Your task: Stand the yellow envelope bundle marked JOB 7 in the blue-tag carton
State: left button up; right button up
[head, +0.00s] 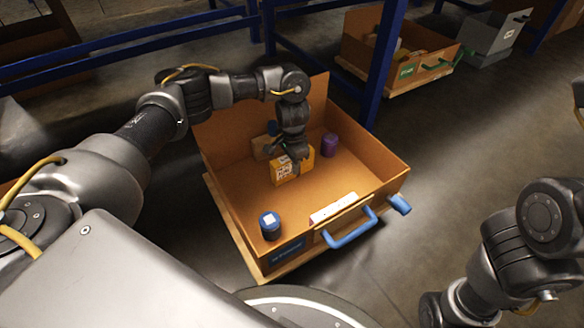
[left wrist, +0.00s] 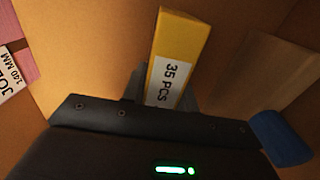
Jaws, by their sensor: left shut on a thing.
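The blue-tag carton (head: 378,188) is an open brown box with a blue tag (head: 287,252) and blue handle on its front. My left gripper (head: 293,160) is down inside it, shut on the yellow envelope bundle (head: 296,168). The bundle is upright, with a white label too small to read in the head view. In the left wrist view the bundle (left wrist: 178,50) sticks out from between the fingers, and its label reads 35 PCS. I cannot tell whether its lower edge touches the carton floor. My right gripper is out of view; only its arm shows at lower right.
Inside the carton stand a blue cylinder (head: 269,225) at front left, a purple cylinder (head: 329,145) at back right and a brown block (head: 264,148) behind the bundle. A green-tag carton (head: 415,55) and a grey bin (head: 490,40) stand beyond blue frame posts (head: 383,60).

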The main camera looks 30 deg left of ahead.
pick_arm(q)
jog(key=shift+r, duration=0.15)
jog(key=o, duration=1.1)
jog(key=shift+c, duration=0.2)
